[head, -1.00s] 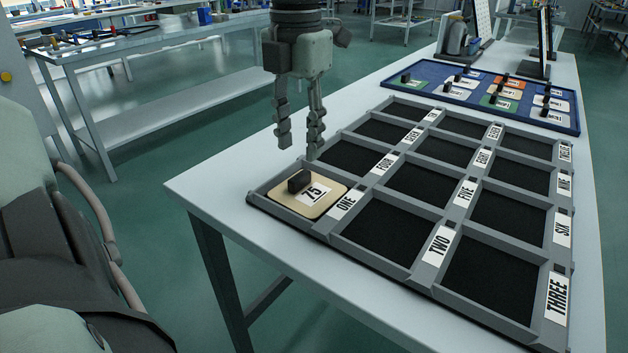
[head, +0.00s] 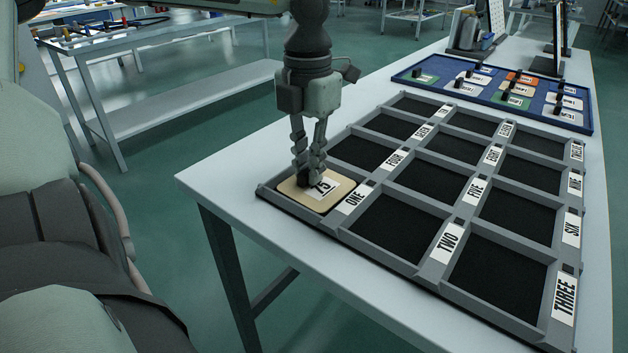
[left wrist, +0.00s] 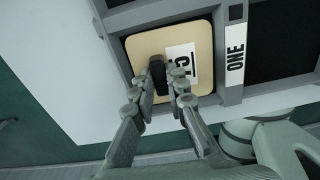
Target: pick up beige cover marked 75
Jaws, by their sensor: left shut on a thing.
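The beige cover marked 75 (head: 340,187) lies in the compartment labelled ONE at the near left corner of the grey panel fixture (head: 385,248). It has a white label and a dark knob. My left gripper (head: 310,178) points down over the cover and is shut on its knob, which the fingers partly hide. In the left wrist view the fingers (left wrist: 156,95) are on either side of the dark knob, and the beige cover (left wrist: 200,48) sits within its compartment walls. I cannot see that it is lifted. My right gripper is not in view.
The other compartments of the fixture show dark, empty floors. A blue tray (head: 424,87) with several coloured covers lies behind the fixture. Monitors stand at the far end of the white table (head: 225,178). Bare tabletop lies left of the fixture.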

